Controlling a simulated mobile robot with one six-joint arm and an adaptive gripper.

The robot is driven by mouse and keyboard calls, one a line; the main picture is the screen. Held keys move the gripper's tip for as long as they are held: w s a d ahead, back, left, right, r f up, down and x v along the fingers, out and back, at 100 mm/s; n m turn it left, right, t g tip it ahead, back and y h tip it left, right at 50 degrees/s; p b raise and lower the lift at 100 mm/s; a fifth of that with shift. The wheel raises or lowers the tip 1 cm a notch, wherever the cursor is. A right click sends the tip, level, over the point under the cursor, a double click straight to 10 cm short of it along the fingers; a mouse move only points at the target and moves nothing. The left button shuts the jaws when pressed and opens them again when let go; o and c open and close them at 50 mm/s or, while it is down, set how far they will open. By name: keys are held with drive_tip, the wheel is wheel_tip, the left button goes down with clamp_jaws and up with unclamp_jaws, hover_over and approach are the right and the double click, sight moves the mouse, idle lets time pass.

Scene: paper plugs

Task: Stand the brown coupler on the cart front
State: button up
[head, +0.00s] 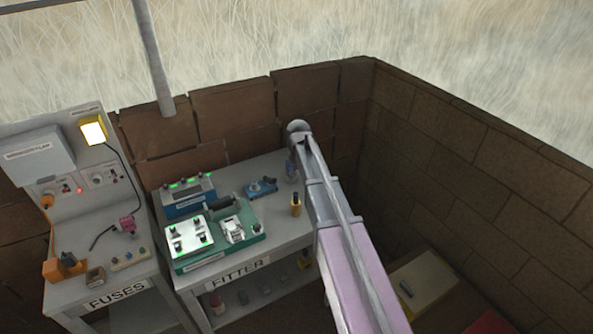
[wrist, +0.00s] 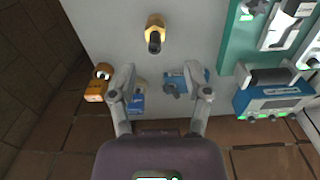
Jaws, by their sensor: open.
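A brass-brown fitting with a hex collar and dark tip (wrist: 155,34) stands on the grey bench top in the wrist view. It shows in the head view as a small yellow-brown upright piece (head: 296,204), left of my arm. An orange-brown cylinder with a pale label (wrist: 97,82) lies left of my gripper in the wrist view. I cannot tell for certain which is the brown coupler. My gripper (wrist: 160,68) is open and empty, its fingers apart below the brass-brown fitting in the picture. No cart front can be made out for certain.
The grey FITTER bench (head: 275,246) carries a blue clamp-like part (head: 262,187), a green board (head: 250,222) and a blue box with green lights (head: 188,197). A blue item (wrist: 138,101) shows between my fingers. A brick wall (head: 470,150) stands to the right.

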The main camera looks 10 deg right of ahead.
drive_tip(key=s+m, duration=0.3)
drive_tip(key=s, duration=2.1)
drive_tip(key=shift+s+d, duration=0.15)
drive_tip(key=shift+s, duration=0.05)
